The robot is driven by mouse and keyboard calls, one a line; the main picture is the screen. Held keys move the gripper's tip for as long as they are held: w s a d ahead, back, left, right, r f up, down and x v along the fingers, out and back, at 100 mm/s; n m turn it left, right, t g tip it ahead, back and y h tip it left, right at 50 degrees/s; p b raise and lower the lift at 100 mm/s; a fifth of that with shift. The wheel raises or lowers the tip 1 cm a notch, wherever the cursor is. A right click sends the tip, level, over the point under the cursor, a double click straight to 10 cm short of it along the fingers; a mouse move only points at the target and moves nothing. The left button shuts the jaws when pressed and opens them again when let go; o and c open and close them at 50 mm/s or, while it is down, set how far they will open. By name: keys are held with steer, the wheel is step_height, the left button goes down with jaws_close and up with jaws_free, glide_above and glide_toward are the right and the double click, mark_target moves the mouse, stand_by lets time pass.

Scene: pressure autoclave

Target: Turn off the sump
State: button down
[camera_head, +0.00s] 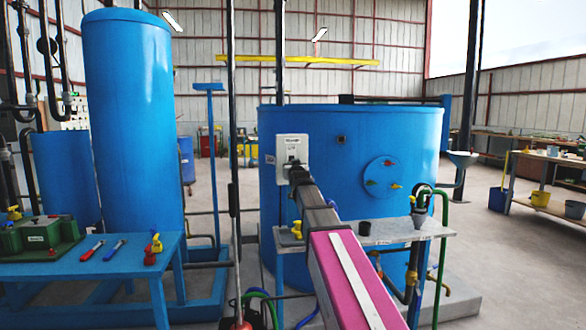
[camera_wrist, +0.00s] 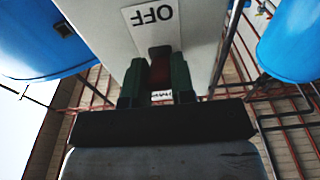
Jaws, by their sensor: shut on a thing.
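A white switch box (camera_head: 291,149) is mounted at the front of the large blue tank (camera_head: 345,180) in the head view. It also fills the upper middle of the wrist view (camera_wrist: 115,40), with an OFF label (camera_wrist: 152,14) on its face. My gripper (camera_head: 296,170) reaches the lower part of the box. In the wrist view, the two dark green fingers of my gripper (camera_wrist: 162,75) are shut on a dark red switch lever (camera_wrist: 159,60) below the label in the picture. The fingers hide much of the lever, and its exact position is hard to tell.
A grey bench (camera_head: 405,231) with a yellow valve (camera_head: 296,229) and a dark cup stands before the tank, close to my arm. A blue table (camera_head: 130,262) with a green case (camera_head: 40,236) and tools is at left. Vertical pipes stand left of the box.

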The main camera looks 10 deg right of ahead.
steer(key=c, duration=1)
jaws_free()
steer(key=shift+o, duration=0.2)
steer(key=shift+s, duration=0.15)
steer(key=s+f, duration=0.1)
steer(key=s, duration=0.9)
steer(key=shift+s, duration=0.3)
